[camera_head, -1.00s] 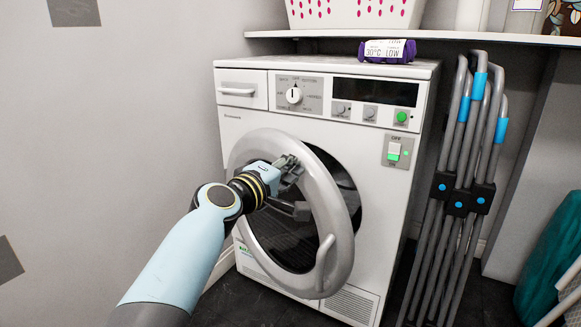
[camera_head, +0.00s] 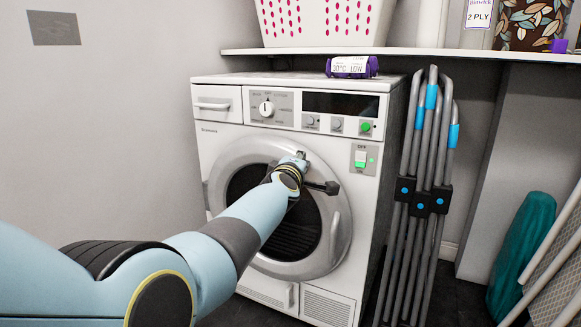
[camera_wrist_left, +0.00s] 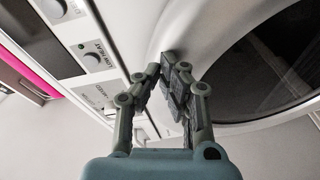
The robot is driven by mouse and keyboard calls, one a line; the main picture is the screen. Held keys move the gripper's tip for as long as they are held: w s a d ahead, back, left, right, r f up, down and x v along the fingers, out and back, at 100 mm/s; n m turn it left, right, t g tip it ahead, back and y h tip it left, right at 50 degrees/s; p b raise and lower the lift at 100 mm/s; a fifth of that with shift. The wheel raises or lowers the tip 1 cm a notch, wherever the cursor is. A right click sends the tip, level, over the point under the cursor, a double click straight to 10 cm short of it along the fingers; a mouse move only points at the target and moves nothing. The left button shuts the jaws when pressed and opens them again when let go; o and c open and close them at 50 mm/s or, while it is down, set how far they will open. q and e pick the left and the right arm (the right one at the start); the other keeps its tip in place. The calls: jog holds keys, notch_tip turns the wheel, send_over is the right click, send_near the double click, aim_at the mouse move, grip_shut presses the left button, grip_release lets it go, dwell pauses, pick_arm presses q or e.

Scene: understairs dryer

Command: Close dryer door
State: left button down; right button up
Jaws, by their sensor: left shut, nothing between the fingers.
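The white dryer (camera_head: 370,210) stands against the wall. Its round door has a grey ring (camera_head: 230,155) and dark glass, with a handle (camera_head: 335,236) on the right side. The door lies flush or nearly flush with the front; I cannot tell whether it is latched. My left gripper (camera_head: 316,172) is at the upper right of the door ring, shut and empty. In the left wrist view its fingertips (camera_wrist_left: 166,72) are close to or touching the pale door ring (camera_wrist_left: 190,30). My arm hides part of the glass. My right gripper is not in view.
Folded grey racks (camera_head: 425,200) with blue clips lean right of the dryer. A purple package (camera_head: 352,66) lies on top of the dryer. A shelf (camera_head: 450,53) above carries a dotted basket (camera_head: 325,22). A teal item (camera_head: 522,250) stands at the far right.

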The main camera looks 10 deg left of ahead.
pick_arm(q)
jog(key=shift+w+d+r+y, duration=0.25)
jog(key=shift+w+r+y, duration=0.05)
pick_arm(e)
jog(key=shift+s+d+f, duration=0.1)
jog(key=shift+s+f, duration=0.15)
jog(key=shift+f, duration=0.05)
pick_arm(q)
jog(key=shift+w+d+r, duration=0.1)
jog(key=shift+r, duration=0.05)
jog(key=shift+d, duration=0.1)
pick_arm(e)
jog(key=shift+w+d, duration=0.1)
